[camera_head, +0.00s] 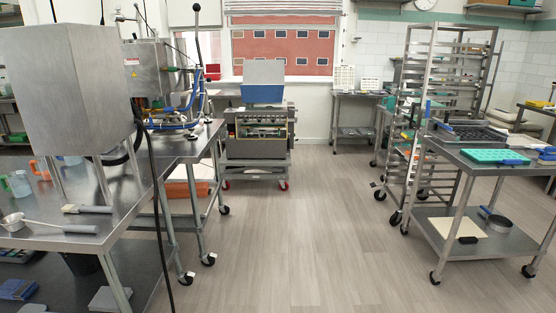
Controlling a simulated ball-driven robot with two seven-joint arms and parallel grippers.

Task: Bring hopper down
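No part clearly marked as the hopper can be singled out. A steel box-shaped unit (152,72) with a yellow warning label stands on the left-hand bench, beside an upright black-knobbed lever (196,40) and blue hoses (178,122). It may belong to the depositor, but a large steel cabinet (65,88) in front hides part of it. At the back, a wheeled machine (259,132) carries a blue bin-like top (262,94) with a raised grey panel (263,72); whether this is a hopper I cannot tell. Neither of my grippers is in view.
The steel bench (60,240) at left holds a ladle (45,224), a brush (86,209) and jugs (20,184). At right are a tall rack (415,130) and a wheeled cart (478,172) with a green mould (495,156). The floor between (305,225) is clear.

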